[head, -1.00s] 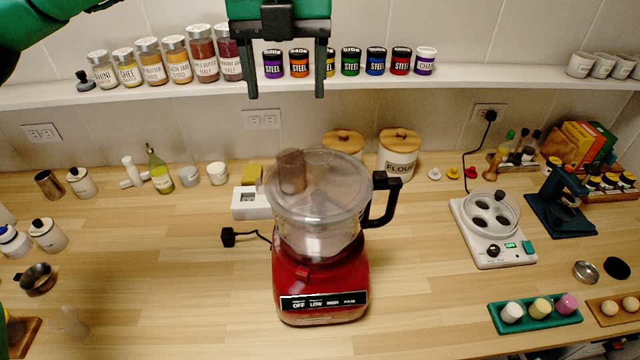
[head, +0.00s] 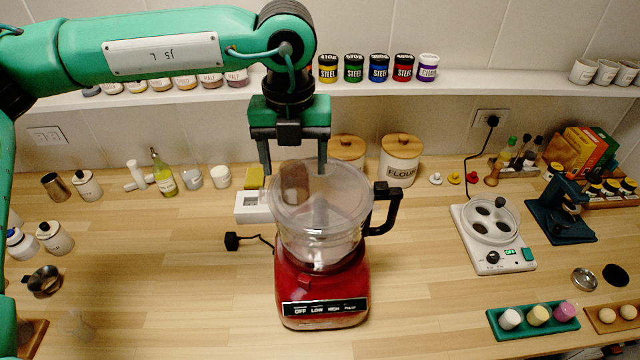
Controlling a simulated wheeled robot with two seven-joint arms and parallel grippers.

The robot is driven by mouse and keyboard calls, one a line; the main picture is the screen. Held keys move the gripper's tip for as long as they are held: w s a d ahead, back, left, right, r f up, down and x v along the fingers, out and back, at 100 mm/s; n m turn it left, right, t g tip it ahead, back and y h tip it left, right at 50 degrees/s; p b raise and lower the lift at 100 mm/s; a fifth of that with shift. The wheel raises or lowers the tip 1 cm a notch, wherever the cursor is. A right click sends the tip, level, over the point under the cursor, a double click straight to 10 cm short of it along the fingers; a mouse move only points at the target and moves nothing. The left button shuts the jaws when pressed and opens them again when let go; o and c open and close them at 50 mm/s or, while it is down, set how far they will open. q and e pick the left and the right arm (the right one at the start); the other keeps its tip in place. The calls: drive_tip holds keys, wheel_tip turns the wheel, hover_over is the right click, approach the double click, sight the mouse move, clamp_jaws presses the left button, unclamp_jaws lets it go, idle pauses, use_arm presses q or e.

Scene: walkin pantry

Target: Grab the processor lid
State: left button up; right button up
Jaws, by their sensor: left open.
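A red food processor (head: 322,285) stands on the wooden counter in the middle of the head view, with a clear bowl and a black handle on its right. Its clear processor lid (head: 335,198) sits on top of the bowl, with a brownish feed tube at its left. My left gripper (head: 294,172) points down with its fingers apart, at the back of the lid in the picture. The fingertips are close to the lid's rear edge and the feed tube; I cannot tell whether they touch. Nothing is between the fingers. My right gripper is not in view.
Wooden-lidded canisters (head: 400,160) stand behind the processor. A shelf (head: 480,88) with jars runs along the wall behind. Counter left of the processor (head: 180,260) is largely clear.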

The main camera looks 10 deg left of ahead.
sight(294, 172)
use_arm(q)
drive_tip(key=shift+w+f+p, duration=0.1)
drive_tip(key=shift+f+p, duration=0.4)
drive_tip(key=shift+f, duration=1.1)
drive_tip(key=c, duration=1.2)
drive_tip(key=shift+r, duration=0.1)
